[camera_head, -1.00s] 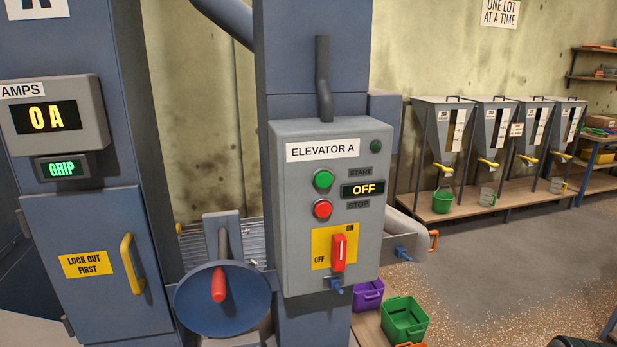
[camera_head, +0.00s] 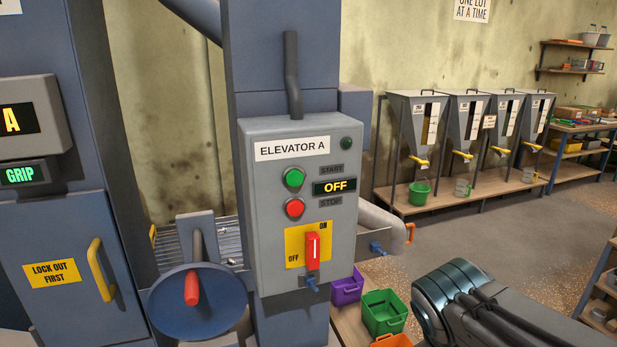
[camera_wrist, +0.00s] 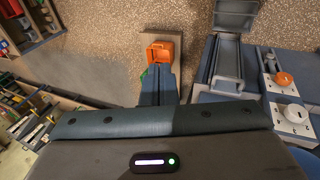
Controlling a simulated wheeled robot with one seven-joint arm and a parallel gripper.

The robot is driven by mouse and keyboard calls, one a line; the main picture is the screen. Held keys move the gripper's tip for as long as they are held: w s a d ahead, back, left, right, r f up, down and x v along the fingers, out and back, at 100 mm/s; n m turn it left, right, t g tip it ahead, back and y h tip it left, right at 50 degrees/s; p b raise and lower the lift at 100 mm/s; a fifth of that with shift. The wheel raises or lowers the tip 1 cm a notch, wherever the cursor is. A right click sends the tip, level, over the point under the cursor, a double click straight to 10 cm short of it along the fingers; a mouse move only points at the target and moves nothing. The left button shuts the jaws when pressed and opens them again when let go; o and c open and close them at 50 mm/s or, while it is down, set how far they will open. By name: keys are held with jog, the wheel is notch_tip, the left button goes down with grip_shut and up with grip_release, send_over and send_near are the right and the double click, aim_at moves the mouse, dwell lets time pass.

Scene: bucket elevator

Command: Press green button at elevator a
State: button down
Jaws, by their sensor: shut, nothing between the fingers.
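The grey Elevator A control box (camera_head: 270,220) faces me in the head view. Its round green button (camera_head: 294,178) sits beside the START label, with nothing touching it. A round red button (camera_head: 295,209) is just below, beside STOP. The display (camera_head: 334,187) reads OFF. A red lever switch (camera_head: 312,251) stands upright on a yellow ON/OFF plate. Part of my arm (camera_head: 480,305) shows at the lower right, well away from the box.
A blue disc with a red handle (camera_head: 191,289) stands left of the box. A yellow-handled cabinet (camera_head: 60,265) is at far left. Purple (camera_head: 347,288) and green (camera_head: 384,312) bins sit below right. The wrist view shows an orange bin (camera_wrist: 160,52) and open floor.

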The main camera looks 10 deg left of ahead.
aim_at(294, 186)
jog(key=w+a+r+n+t, duration=0.2)
jog(key=a+r+n+t, duration=0.3)
jog(key=a+r, duration=0.5)
jog(key=w+a+r+n+t+p, duration=0.1)
jog(key=w+a+r+n+t, duration=0.1)
jog(key=a+r+n+t, duration=0.4)
jog(key=a+r+n, duration=0.4)
jog(key=a+r, duration=0.1)
jog(key=a, duration=0.1)
jog(key=shift+w+r, duration=0.2)
jog(key=shift+w+a+p, duration=0.3)
jog(key=shift+w+a, duration=0.45)
jog(key=shift+w, duration=0.5)
jog(key=shift+w+a+p, duration=0.35)
jog(key=shift+w+a, duration=0.4)
jog(key=shift+w, duration=0.55)
jog(key=shift+w+a+p, duration=0.3)
jog(key=shift+w+a, duration=0.45)
jog(key=shift+w, duration=0.5)
jog(key=shift+w, duration=0.1)
jog(key=shift+w+a, duration=0.2)
jog(key=shift+w, duration=0.05)
